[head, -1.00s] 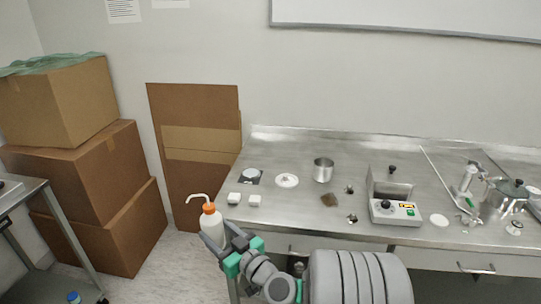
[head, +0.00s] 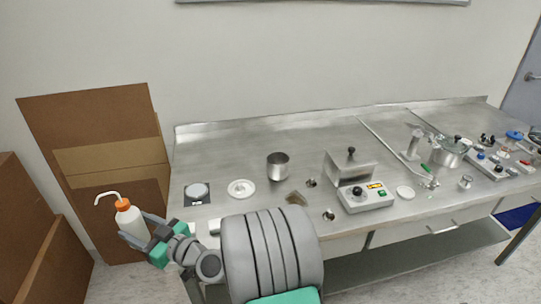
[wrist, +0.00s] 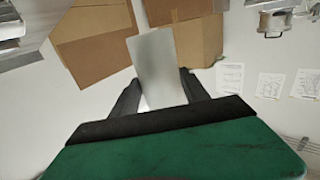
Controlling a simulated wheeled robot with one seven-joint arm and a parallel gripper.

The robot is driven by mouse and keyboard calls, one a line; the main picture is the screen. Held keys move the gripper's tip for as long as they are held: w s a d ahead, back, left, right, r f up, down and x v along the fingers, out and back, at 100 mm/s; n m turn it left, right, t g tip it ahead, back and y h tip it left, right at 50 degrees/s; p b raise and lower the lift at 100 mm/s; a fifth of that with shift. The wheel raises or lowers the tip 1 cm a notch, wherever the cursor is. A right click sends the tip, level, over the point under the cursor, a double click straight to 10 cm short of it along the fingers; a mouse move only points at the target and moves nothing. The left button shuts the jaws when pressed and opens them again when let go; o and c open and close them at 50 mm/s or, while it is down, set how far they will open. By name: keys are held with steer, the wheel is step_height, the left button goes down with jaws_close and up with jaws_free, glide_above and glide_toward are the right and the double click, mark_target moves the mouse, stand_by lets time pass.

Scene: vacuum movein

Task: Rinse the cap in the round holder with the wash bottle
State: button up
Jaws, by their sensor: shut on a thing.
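The wash bottle (head: 131,224) is white with an orange cap and a bent white spout. My gripper (head: 142,231) is shut on its body and holds it roughly upright, just left of the bench's left end. In the wrist view the bottle (wrist: 157,68) is a pale shape between the dark fingers (wrist: 160,92). Small round metal pieces (head: 328,215) (head: 311,183) sit on the bench near its middle. A white round dish (head: 242,189) lies farther left. I cannot tell which piece is the round holder, and I cannot make out the cap.
A dark pad with a round top (head: 197,193) is near the left end. Cardboard (head: 110,165) leans at the left wall.

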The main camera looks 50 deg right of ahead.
steer(key=d+r+m+h+p, duration=0.25)
steer(key=d+h+p, duration=0.35)
steer(key=d, duration=1.4)
steer(key=s+d+m+g+h+p, duration=0.15)
steer(key=s+d+h, duration=0.3)
steer(key=d, duration=0.55)
steer(key=s+d+m+g+h+p, duration=0.1)
steer(key=s+d+g+h, duration=0.2)
steer(key=s+d, duration=0.5)
steer(key=shift+w+d+f+b, duration=0.3)
steer(key=shift+w+f+b, duration=0.2)
steer(key=shift+f, duration=0.25)
steer(key=shift+w+d+f+b, duration=0.25)
steer(key=shift+w+f+b, duration=0.15)
steer(key=shift+f, duration=0.3)
steer(key=shift+w+d+f+b, duration=0.35)
steer(key=shift+f+b, duration=0.2)
steer(key=shift+f, duration=0.2)
steer(key=shift+o, duration=1.4)
jaws_close()
